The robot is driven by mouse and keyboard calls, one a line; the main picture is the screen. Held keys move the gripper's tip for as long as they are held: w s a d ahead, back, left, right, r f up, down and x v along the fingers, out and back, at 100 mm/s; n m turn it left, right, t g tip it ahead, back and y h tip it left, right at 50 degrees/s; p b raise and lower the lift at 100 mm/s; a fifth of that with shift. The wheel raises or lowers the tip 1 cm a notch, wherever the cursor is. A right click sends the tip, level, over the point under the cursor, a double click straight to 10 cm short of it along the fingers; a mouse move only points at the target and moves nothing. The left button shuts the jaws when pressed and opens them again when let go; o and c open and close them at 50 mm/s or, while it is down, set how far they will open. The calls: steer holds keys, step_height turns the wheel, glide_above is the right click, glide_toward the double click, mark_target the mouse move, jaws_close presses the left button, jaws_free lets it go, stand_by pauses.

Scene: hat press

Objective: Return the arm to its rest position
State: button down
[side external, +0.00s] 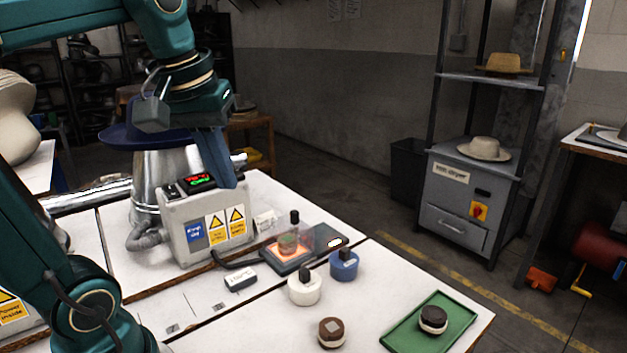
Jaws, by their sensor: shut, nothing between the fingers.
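My arm, teal with dark joints, comes in from the upper left. My gripper (226,183) points down, shut and empty, with its blue-grey fingers in front of the grey control box (199,222). The finger tips are above the table, near the upper right part of that box in the picture. I cannot tell from this one view how far they are from it.
A glowing plate (331,239) with a clear cover, a white pot (305,290), a blue pot (344,265) and a brown one (331,333) stand on the white table. A green tray (398,338) holds a dark-topped item (433,320). A hat dryer (466,205) stands at right.

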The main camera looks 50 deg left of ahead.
steer(key=s+d+f+m+t+h, duration=0.1)
steer(key=s+d+f+m, duration=0.3)
steer(key=d+f+m, duration=0.4)
steer(key=shift+f+t+h, duration=0.4)
steer(key=shift+f+t, duration=0.2)
steer(key=shift+f, duration=0.2)
